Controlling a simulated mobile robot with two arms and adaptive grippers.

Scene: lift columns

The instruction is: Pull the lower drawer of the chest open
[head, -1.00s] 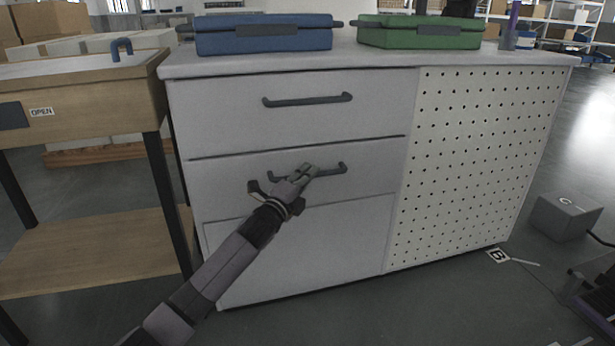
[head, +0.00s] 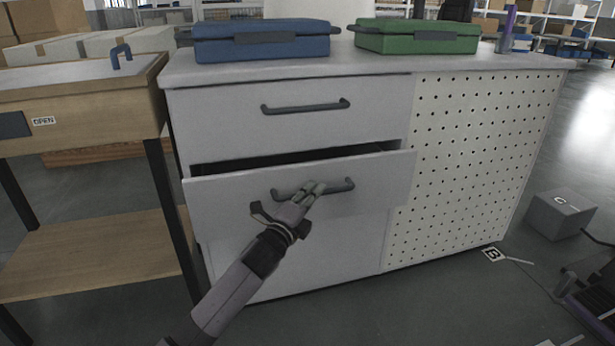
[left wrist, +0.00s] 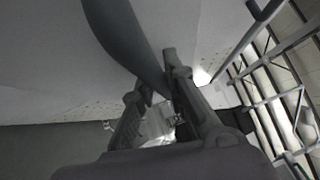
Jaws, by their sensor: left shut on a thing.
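The white chest (head: 290,260) stands ahead. Its upper drawer (head: 380,98) is closed. Its lower drawer (head: 235,204) is pulled partway out, with a dark gap above its front. My left gripper (head: 312,190) is shut on the dark bar handle (head: 338,187) of the lower drawer, near the handle's middle. The left wrist view shows the handle (left wrist: 128,42) running between the two fingers (left wrist: 158,92). The inside of the drawer is mostly hidden.
A blue case (head: 262,40) and a green case (head: 417,37) lie on the chest top. A wooden bench (head: 90,85) stands close at the left. A grey box (head: 560,214) stands on the floor at the right. The floor before the chest looks clear.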

